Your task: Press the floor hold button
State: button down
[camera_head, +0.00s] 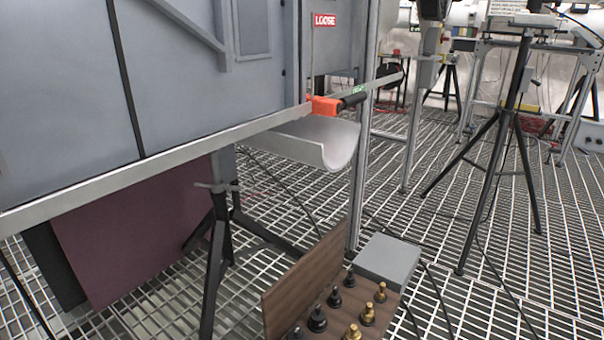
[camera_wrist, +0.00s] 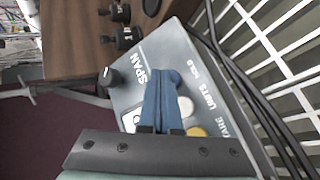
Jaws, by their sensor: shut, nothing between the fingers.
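In the wrist view, a grey control panel (camera_wrist: 140,58) carries the printed words SPAN, TARE, UNITS and HOLD. A yellow round button (camera_wrist: 196,131) lies by TARE and a white round button (camera_wrist: 186,105) by UNITS. No button shows beside HOLD; my fingertips cover the area near that word. My gripper (camera_wrist: 168,76), with blue fingers, is shut and empty over the panel; I cannot tell whether it touches. The panel appears to be the grey box (camera_head: 388,257) on the floor in the head view, where my gripper does not show.
A wooden board (camera_head: 312,275) with several black and brass weights (camera_head: 367,313) stands beside the box. A black tripod (camera_head: 490,170) stands on the grating at right.

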notch_tip(320, 180, up, 5)
jog(key=s+d+p, duration=0.2)
jog(key=p, duration=0.7)
jog(key=shift+d, duration=0.4)
